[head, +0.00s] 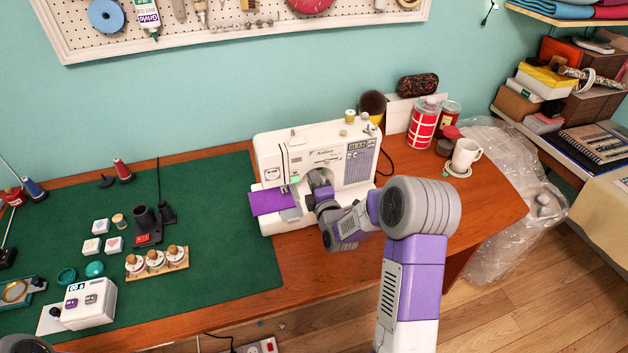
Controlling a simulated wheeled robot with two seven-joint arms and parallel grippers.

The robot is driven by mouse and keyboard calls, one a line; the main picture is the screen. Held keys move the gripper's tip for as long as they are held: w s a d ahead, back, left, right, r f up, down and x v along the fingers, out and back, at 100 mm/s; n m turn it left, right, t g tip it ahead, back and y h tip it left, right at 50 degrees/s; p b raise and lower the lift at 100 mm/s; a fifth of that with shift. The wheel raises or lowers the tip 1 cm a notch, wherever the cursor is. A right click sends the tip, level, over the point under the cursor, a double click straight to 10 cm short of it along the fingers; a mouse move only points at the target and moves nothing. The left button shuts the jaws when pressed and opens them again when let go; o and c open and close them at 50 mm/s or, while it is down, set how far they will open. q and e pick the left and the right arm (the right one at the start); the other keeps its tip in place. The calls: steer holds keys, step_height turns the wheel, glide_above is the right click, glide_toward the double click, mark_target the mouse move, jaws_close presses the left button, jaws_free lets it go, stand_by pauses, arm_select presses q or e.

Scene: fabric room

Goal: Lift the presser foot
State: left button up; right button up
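The white sewing machine (268,155) stands on the wooden table at the right edge of the green mat. A purple piece of fabric (266,203) lies at its needle area and sticks out to the left. The presser foot is too small to make out clearly under the machine's head, so I cannot tell whether it is up or down. My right gripper (314,184) is inside the machine's arm opening, right of the needle area. Its fingertips are small and partly hidden, so I cannot tell whether they are open or touch anything. My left gripper is not in view.
The green cutting mat (215,235) holds several spools, small boxes and a white device (90,304). A red-and-white tin (423,123) and a white mug (465,156) stand right of the machine. The table front right of the machine is mostly clear.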

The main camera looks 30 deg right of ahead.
steer(key=shift+r, duration=0.25)
